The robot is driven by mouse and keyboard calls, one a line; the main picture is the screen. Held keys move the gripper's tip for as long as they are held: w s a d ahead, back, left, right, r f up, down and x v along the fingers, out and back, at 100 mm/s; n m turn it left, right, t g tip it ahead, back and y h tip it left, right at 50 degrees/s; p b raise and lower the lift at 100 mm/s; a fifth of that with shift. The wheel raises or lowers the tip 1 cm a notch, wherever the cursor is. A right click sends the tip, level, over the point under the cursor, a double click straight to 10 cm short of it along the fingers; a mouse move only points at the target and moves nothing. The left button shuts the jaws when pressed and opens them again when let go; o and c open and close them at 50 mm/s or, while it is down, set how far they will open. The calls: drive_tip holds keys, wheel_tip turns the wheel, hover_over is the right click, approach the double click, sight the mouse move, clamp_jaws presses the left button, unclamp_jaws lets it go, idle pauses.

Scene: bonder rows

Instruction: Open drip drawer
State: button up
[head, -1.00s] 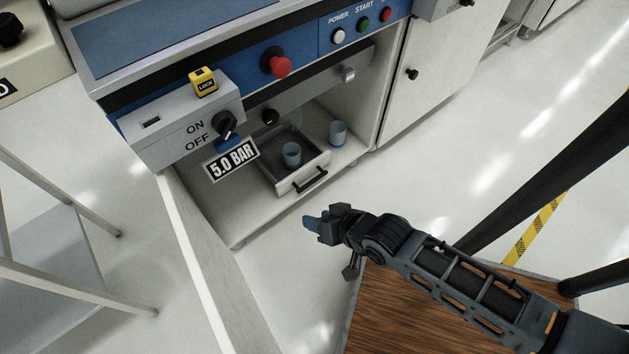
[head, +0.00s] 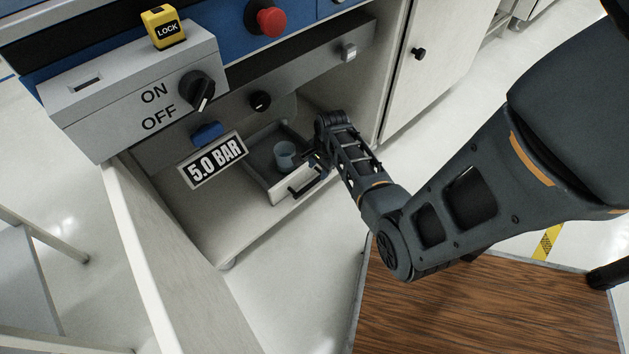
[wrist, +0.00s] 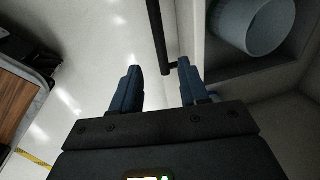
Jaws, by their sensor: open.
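The drip drawer (head: 256,169) is a shallow grey tray low in the open machine bay. It stands partly out, with a cup (head: 284,153) inside. Its black bar handle (head: 306,187) is on the light front panel. In the wrist view the handle (wrist: 158,35) runs up and down, with its near end between the lines of my two blue fingers. My gripper (wrist: 159,80) is open and empty. I cannot tell whether the bar is between the fingertips or just beyond them. In the head view my gripper (head: 318,160) is at the drawer's right front corner, partly hidden by my arm.
A closed white cabinet door (head: 425,75) stands right. The floor before the drawer is clear.

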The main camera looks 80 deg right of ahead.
sight(315, 180)
drive_tip(key=f+b, duration=0.1)
drive_tip(key=f, duration=0.1)
drive_tip(key=w+f+b, duration=0.1)
drive_tip(key=f+b, duration=0.1)
drive_tip(key=f, duration=0.1)
drive_tip(key=d+f+b, duration=0.1)
drive_tip(key=f, duration=0.1)
drive_tip(key=shift+w+f, duration=0.15)
drive_tip(key=shift+f, duration=0.15)
drive_tip(key=shift+c, duration=0.2)
clamp_jaws()
